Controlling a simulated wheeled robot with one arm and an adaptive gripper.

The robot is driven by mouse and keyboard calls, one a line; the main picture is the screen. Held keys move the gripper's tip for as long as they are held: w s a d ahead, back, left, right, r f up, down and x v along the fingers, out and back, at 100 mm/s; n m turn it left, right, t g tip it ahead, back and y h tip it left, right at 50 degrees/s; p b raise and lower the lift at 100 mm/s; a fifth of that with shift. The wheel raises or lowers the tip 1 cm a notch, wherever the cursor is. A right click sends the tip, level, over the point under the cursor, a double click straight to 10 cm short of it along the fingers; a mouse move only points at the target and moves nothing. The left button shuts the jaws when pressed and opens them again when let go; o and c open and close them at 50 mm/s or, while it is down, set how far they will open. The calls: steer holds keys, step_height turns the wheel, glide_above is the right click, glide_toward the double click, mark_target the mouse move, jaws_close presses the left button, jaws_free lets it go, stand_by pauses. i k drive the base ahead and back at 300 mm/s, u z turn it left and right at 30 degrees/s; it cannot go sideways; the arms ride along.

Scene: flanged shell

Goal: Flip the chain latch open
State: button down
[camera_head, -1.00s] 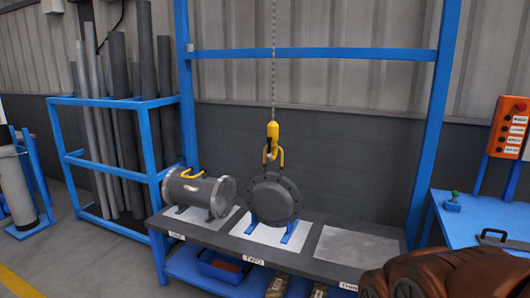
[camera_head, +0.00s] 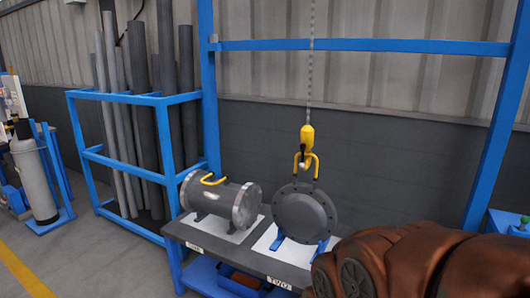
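A chain (camera_head: 311,75) hangs down to a yellow hook block (camera_head: 307,136). The hook below it meets the yellow handle (camera_head: 297,163) on top of a round dark flanged cover (camera_head: 304,215). The cover stands upright on blue supports (camera_head: 325,246) on the bench. The latch on the hook is too small to make out. A brown-red, rounded form fills the lower right corner and looks like part of my arm. My gripper's fingers are not in view.
A grey flanged cylinder (camera_head: 220,204) with a yellow handle lies left of the cover on the bench (camera_head: 272,267). A blue rack (camera_head: 127,97) of pipes stands behind at left. Blue frame posts rise on both sides. Open floor (camera_head: 90,270) lies at front left.

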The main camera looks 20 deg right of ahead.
mark_target(303, 165)
steer(key=u, duration=0.05)
steer(key=i, duration=1.25)
steer(key=z, duration=0.15)
